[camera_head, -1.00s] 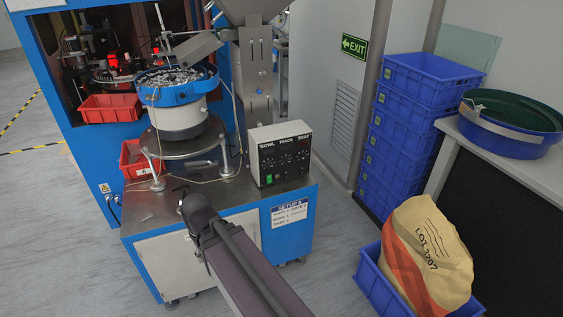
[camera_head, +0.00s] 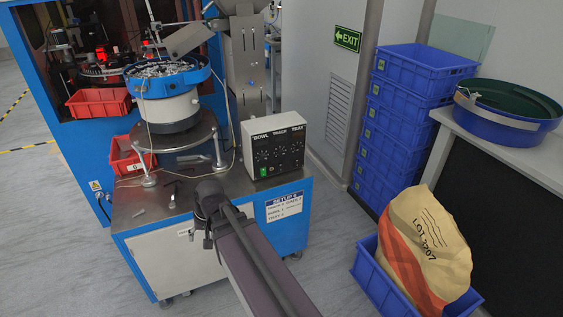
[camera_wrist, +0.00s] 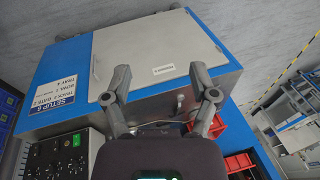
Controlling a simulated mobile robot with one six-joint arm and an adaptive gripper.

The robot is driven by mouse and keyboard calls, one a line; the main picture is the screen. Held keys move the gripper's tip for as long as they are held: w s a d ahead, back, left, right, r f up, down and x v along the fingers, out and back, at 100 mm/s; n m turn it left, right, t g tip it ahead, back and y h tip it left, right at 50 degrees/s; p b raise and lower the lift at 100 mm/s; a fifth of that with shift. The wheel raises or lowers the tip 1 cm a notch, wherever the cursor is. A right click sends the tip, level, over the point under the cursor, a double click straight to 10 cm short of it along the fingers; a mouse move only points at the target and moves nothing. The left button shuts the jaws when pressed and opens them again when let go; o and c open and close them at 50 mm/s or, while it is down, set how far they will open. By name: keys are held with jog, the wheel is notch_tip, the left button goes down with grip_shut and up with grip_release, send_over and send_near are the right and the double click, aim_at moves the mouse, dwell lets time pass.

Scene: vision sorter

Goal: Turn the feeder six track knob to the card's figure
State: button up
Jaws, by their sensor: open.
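The control box (camera_head: 249,160) stands on the feeder cabinet's top, with BOWL, TRACK and TRAY knobs on its dark face. The track knob (camera_head: 281,152) is the middle one; its pointer is too small to read. The box shows at the lower left of the wrist view (camera_wrist: 35,150). In the wrist view, my gripper (camera_wrist: 158,82) is open and empty over the cabinet front, right of the box.
A stack of blue crates (camera_head: 408,115) and a sack (camera_head: 428,250) in a blue crate stand right. Floor between is clear.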

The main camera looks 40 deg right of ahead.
jog(key=w+d+f+m+t+y+b, duration=0.2)
jog(key=w+d+f+m+t+b, duration=0.25)
jog(key=w+d+m+b, duration=0.35)
jog(key=m+t+h+b, duration=1)
jog(key=m+b, duration=0.4)
jog(key=m, duration=1.1)
send_near(282, 154)
jog(key=d+v, duration=0.1)
jog(key=v, duration=0.4)
jog(key=shift+a+f+t+y, duration=0.15)
jog(key=shift+a+t+y, duration=0.05)
jog(key=shift+t+y, duration=0.15)
jog(key=x, duration=1.3)
jog(key=shift+w, duration=0.4)
grip_shut()
